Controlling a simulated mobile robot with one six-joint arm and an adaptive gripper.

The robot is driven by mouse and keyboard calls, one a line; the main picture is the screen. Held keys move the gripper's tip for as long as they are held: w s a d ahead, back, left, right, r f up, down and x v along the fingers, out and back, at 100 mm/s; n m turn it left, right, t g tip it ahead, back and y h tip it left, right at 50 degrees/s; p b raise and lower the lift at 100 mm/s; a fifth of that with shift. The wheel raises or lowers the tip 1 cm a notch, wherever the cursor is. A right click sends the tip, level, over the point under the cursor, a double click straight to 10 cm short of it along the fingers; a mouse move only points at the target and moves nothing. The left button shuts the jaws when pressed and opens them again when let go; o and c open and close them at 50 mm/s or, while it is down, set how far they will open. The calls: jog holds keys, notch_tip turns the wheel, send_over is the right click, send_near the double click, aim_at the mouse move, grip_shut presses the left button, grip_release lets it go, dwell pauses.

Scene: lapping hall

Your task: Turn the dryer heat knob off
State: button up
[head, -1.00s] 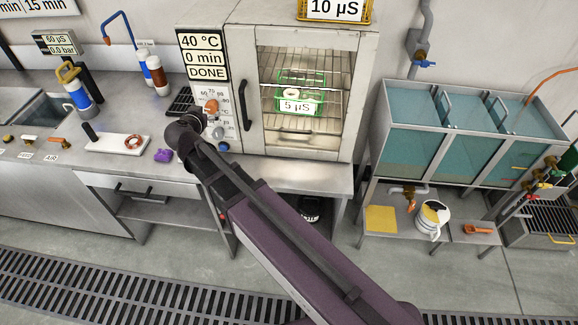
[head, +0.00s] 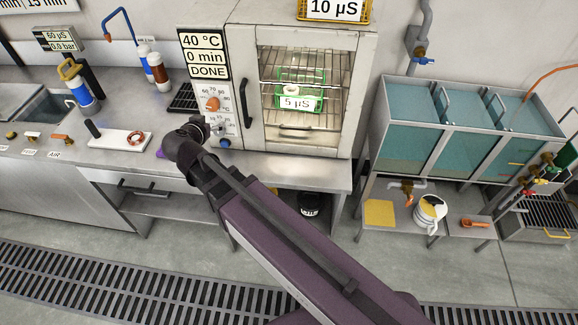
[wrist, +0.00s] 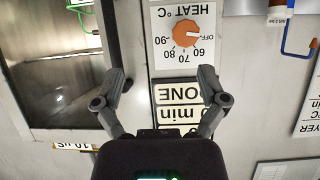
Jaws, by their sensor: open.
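The orange heat knob (head: 212,104) is on the dryer's front panel, left of its glass door. In the wrist view the knob (wrist: 186,34) appears upside down, on a plate marked HEAT °C with 60, 70, 80, 90 and OFF. Its pale pointer mark points right in that view, about toward the OFF mark. My gripper (wrist: 162,76) is open and empty, its two fingers spread wide, with the knob beyond the fingertips and apart from them. In the head view my gripper (head: 214,128) is just below the knob, small and partly hidden by my wrist.
The dryer display (head: 203,55) reads 40 °C, 0 min, DONE. A door handle (head: 245,103) stands out right of the panel. A blue knob (head: 224,142) is below. A white tray (head: 112,140) lies on the bench. Teal tanks (head: 410,125) are at right.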

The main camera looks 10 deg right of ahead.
jog(key=s+d+f+n+g+b, duration=0.1)
jog(key=s+d+f+g, duration=0.2)
jog(key=d+f, duration=0.2)
jog(key=s+d+f+n+g+y+b, duration=0.1)
jog(key=s+d+f+g+b, duration=0.1)
jog(key=d, duration=0.7)
jog(key=s+d+f+n+g+y+b, duration=0.1)
jog(key=s+d+f+g+b, duration=0.1)
jog(key=s+d+f+g, duration=0.2)
jog(key=d+f, duration=0.3)
jog(key=shift+d+f+g, duration=0.15)
jog(key=shift+f+g, duration=0.2)
jog(key=shift+g, duration=0.05)
jog(key=shift+s+d+f+n+g+y, duration=0.1)
jog(key=shift+s+d+n+g+y, duration=0.2)
jog(key=shift+s+d+y, duration=0.25)
jog(key=shift+s+d+f+n+g+y, duration=0.1)
jog(key=shift+s+d+n+g+y, duration=0.25)
jog(key=shift+s, duration=0.4)
jog(key=shift+s+d+f+n+g+y, duration=0.15)
jog(key=shift+s+d+g+y, duration=0.1)
jog(key=shift+s+d+y, duration=0.35)
jog(key=shift+a, duration=0.1)
